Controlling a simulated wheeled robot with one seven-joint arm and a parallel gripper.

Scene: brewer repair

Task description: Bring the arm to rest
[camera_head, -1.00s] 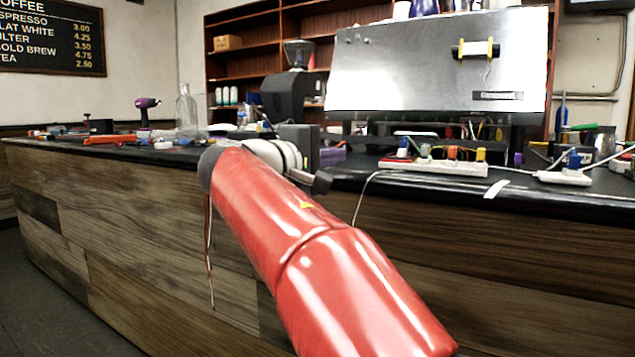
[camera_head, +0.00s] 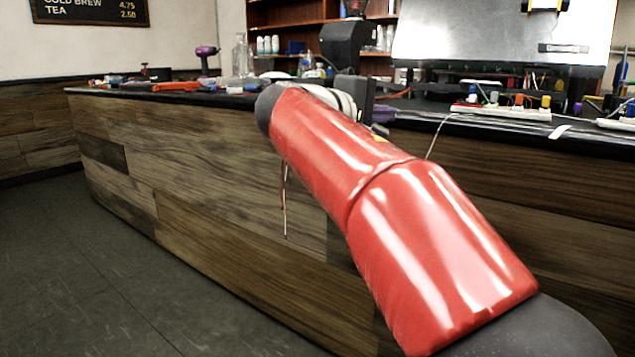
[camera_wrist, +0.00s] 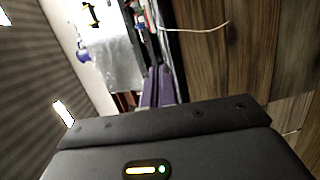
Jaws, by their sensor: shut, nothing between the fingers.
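My red arm (camera_head: 330,140) reaches from the lower right of the head view up to the counter's front edge. Its dark wrist end hides behind the upper arm. My gripper shows in the wrist view as two purple fingers (camera_wrist: 159,78) lying together beyond the dark hand body, with nothing between them. A bit of purple beside the dark wrist also shows in the head view (camera_head: 383,113); the rest of the gripper is hidden there.
The black-topped counter with wood panels (camera_head: 200,150) runs across the scene. It bears a purple drill (camera_head: 206,58), a glass bottle (camera_head: 241,55), a power strip (camera_head: 500,110) and a large metal-panelled machine (camera_head: 480,35). The floor (camera_head: 60,270) at left is clear.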

